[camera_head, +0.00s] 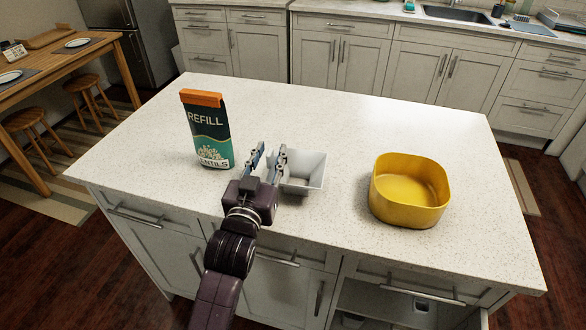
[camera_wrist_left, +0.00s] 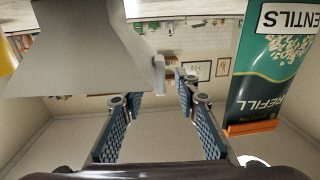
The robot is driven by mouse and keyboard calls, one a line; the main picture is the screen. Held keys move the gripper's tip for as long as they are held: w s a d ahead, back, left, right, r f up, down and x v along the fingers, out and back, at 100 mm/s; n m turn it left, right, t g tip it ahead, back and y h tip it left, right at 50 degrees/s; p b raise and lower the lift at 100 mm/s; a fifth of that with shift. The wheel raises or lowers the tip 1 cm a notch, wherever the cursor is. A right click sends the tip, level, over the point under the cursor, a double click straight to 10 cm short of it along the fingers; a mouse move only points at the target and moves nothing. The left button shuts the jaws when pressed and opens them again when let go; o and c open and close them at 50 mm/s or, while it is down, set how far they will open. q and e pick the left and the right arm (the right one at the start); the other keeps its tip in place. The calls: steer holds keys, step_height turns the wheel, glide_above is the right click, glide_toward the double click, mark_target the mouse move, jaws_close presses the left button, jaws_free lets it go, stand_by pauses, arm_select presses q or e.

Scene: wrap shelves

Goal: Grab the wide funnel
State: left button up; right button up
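The wide funnel (camera_head: 306,171) is a pale grey, square-mouthed piece on the white countertop, just right of my left gripper. In the left wrist view, which looks upside down, the funnel (camera_wrist_left: 88,48) fills the upper left, and a small tab on its side points toward the space between the fingertips. My left gripper (camera_head: 268,155) is open, with its two blue-padded fingers apart and nothing held. The open fingers (camera_wrist_left: 158,95) also show in the wrist view. Whether a finger touches the funnel I cannot tell. My right gripper is not in view.
A green and orange lentils refill pack (camera_head: 207,130) stands upright left of the gripper. It also shows in the wrist view (camera_wrist_left: 272,65). A yellow bowl-like container (camera_head: 409,190) stands to the right. The countertop (camera_head: 330,110) behind is clear. A drawer (camera_head: 400,303) is open below.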

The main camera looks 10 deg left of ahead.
arm_select(q)
steer(key=shift+w, duration=0.15)
jaws_close()
steer(key=shift+r, duration=0.1)
